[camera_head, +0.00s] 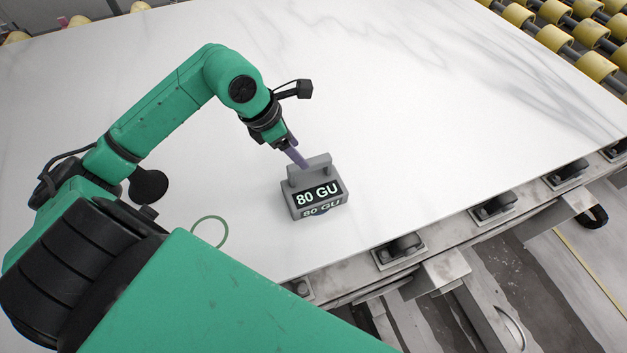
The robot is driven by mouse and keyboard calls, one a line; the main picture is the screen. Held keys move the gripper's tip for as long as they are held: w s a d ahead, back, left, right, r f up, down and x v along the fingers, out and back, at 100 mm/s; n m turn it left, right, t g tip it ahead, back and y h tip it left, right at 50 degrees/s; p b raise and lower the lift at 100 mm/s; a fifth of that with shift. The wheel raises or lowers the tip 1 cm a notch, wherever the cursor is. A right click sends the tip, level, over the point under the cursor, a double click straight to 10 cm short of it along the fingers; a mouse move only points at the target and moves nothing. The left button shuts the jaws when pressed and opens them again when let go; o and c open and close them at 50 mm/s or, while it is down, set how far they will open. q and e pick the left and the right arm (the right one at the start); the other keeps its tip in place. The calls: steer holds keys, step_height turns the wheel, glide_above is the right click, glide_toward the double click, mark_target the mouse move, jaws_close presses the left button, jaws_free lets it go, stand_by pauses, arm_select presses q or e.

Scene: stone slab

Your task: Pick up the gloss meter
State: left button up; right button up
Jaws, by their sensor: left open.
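The gloss meter (318,202) is a small grey box with a handle bar on top and a dark display reading "80 GU". It stands on the white stone slab, near the slab's front edge. My left gripper (298,160) reaches down from the upper left to the meter's handle. Its purple-grey fingers are at the handle, and the gripper is open. Whether the fingers touch the handle cannot be told, since the far side is hidden. My right gripper does not show.
The white veined slab (430,110) is broad and mostly clear. A thin green ring (210,231) lies left of the meter. Metal clamps (398,250) and a rail run along the slab's front edge. Yellow rollers (555,40) stand at the upper right.

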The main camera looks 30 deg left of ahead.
mark_target(309, 161)
arm_select(q)
steer(key=p+x, duration=0.1)
steer(key=x, duration=0.2)
steer(key=p+x, duration=0.1)
steer(key=x, duration=0.3)
steer(key=shift+w+p, duration=0.3)
steer(key=shift+p, duration=0.1)
steer(key=shift+d+f, duration=0.15)
steer(key=shift+f, duration=0.25)
steer(key=shift+w, duration=0.1)
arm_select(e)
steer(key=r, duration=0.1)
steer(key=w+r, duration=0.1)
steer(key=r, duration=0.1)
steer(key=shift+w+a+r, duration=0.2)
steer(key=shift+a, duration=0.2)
arm_select(q)
steer(key=shift+f, duration=0.1)
steer(key=shift+f+b, duration=0.2)
steer(key=shift+b, duration=0.3)
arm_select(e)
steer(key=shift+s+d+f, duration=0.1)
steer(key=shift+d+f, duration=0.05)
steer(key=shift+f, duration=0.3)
arm_select(q)
jaws_close()
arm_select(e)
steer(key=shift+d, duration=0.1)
